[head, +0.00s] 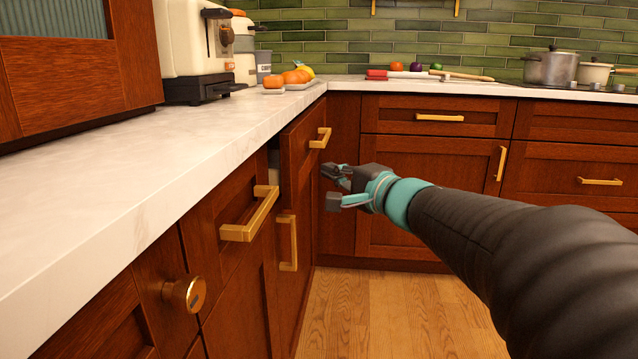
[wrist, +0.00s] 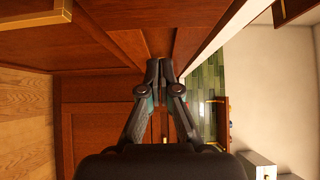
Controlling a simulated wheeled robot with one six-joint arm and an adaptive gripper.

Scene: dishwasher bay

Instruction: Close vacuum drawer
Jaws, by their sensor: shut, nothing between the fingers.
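The drawer (head: 300,150) under the left counter, near the corner, stands partly out from the cabinet. Its wooden front carries a gold bar handle (head: 320,138), and a narrow gap with a pale inside shows behind the front. My gripper (head: 332,186) is just to the right of the drawer front, below its handle. In the wrist view, the fingertips (wrist: 158,66) are together with nothing between them, and wood panels lie ahead of them. I cannot tell whether the fingers touch the wood. No label marks the drawer as the vacuum drawer.
The white countertop (head: 150,150) overhangs the left cabinets. Nearer handles (head: 250,214) and a round knob (head: 184,294) stick out. Cabinets (head: 432,180) close off the corner behind my gripper. The wooden floor (head: 390,312) is clear.

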